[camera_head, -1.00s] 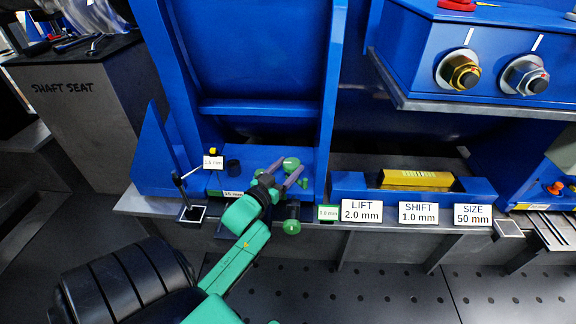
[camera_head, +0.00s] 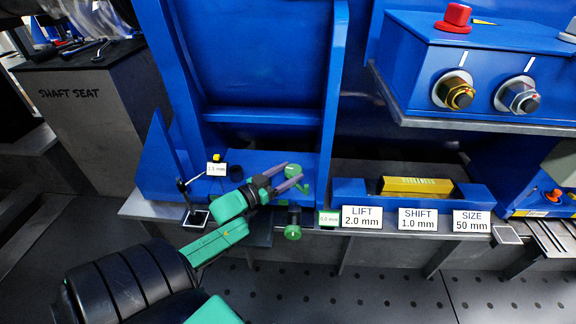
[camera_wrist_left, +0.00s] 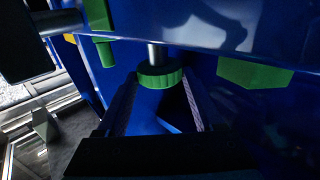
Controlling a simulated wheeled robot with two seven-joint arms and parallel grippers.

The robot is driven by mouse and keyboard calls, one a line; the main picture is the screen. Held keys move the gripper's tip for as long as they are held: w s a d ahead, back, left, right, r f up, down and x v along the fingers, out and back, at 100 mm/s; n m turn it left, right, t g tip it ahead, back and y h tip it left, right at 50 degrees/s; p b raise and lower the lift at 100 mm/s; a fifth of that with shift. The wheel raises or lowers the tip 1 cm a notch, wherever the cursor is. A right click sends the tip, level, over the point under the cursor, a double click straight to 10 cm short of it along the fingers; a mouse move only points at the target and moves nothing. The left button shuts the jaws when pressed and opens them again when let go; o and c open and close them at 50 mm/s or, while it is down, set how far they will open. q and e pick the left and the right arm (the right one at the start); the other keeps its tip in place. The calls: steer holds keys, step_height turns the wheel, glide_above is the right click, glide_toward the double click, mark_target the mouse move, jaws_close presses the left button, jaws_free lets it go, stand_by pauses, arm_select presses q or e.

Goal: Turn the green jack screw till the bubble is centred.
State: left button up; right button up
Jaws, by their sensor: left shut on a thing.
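A green round jack screw knob (camera_head: 294,171) stands on the blue ledge in the head view. My left gripper (camera_head: 296,178) reaches it from the left, its two grey fingers at the knob. In the left wrist view the ribbed green knob (camera_wrist_left: 160,76) on a steel rod lies between the fingers (camera_wrist_left: 160,108). The left gripper is shut on it. A second green knob (camera_head: 293,232) hangs below the ledge edge. A yellow bar (camera_head: 415,185), with lettering too small to read, lies in a blue cradle; I cannot make out a bubble. My right gripper is out of view.
Cards reading LIFT 2.0 mm (camera_head: 361,217), SHIFT 1.0 mm (camera_head: 417,219) and SIZE 50 mm (camera_head: 471,221) stand along the front edge. A blue control box (camera_head: 490,60) with a red button (camera_head: 454,18) overhangs at upper right. Blue upright plates rise behind the ledge.

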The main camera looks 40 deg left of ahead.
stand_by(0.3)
arm_select(q)
steer(key=o, duration=1.4)
steer(key=shift+s, duration=0.3)
steer(key=s+p, duration=0.1)
steer(key=s, duration=0.3)
steer(key=s+a+p, duration=0.1)
steer(key=s+p, duration=0.1)
steer(key=s, duration=0.3)
steer(key=s+a+p, duration=0.1)
steer(key=s+p, duration=0.1)
steer(key=s, duration=0.2)
steer(key=shift+s+a, duration=0.1)
steer(key=shift+s, duration=0.25)
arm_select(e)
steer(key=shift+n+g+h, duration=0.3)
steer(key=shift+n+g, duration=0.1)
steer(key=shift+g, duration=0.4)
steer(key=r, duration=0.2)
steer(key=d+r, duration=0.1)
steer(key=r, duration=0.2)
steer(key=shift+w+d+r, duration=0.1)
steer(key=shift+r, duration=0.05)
arm_select(q)
steer(key=shift+f, duration=0.1)
